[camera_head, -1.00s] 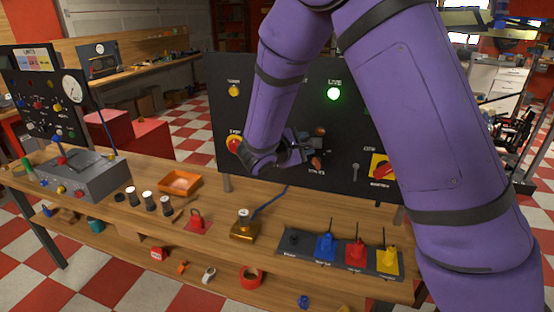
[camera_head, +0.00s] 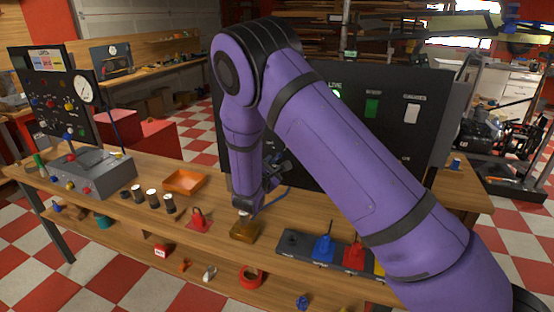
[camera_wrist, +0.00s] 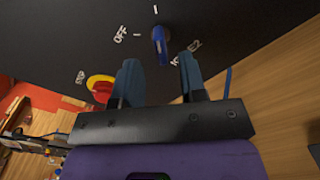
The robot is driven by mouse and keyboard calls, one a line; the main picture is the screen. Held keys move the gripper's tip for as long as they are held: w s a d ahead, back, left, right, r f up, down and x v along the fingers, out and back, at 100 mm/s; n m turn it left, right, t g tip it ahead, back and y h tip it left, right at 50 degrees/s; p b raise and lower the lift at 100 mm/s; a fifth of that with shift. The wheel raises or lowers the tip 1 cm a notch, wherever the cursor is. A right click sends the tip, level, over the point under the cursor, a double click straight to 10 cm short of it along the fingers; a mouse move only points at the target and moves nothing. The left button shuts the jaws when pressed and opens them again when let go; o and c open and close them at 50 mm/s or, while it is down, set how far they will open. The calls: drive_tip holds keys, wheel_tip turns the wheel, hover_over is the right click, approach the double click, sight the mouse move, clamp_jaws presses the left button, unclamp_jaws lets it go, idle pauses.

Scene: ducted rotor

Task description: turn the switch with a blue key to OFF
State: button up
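The switch with the blue key (camera_wrist: 160,45) is on a black panel (camera_wrist: 60,30) in the wrist view. The key's long side lines up roughly with the "I" mark above it; the OFF mark (camera_wrist: 120,34) is to its left. My gripper (camera_wrist: 159,66) is open, one finger on each side below the key, and the key shows between and just beyond the fingertips. I cannot tell whether either finger touches it. In the head view the key is hidden, and my gripper (camera_head: 277,167) is mostly hidden behind my arm, low at the black panel (camera_head: 310,165).
A red and yellow STOP button (camera_wrist: 101,86) is close left of my fingers in the wrist view. The bench (camera_head: 300,210) holds a brass block (camera_head: 245,231), an orange tray (camera_head: 184,182) and a strip with blue (camera_head: 323,248) and red (camera_head: 354,255) plugs. A green light is partly hidden.

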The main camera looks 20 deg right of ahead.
sight(276, 159)
drive_tip(key=shift+x, duration=2.65)
drive_tip(key=shift+c, duration=0.2)
clamp_jaws()
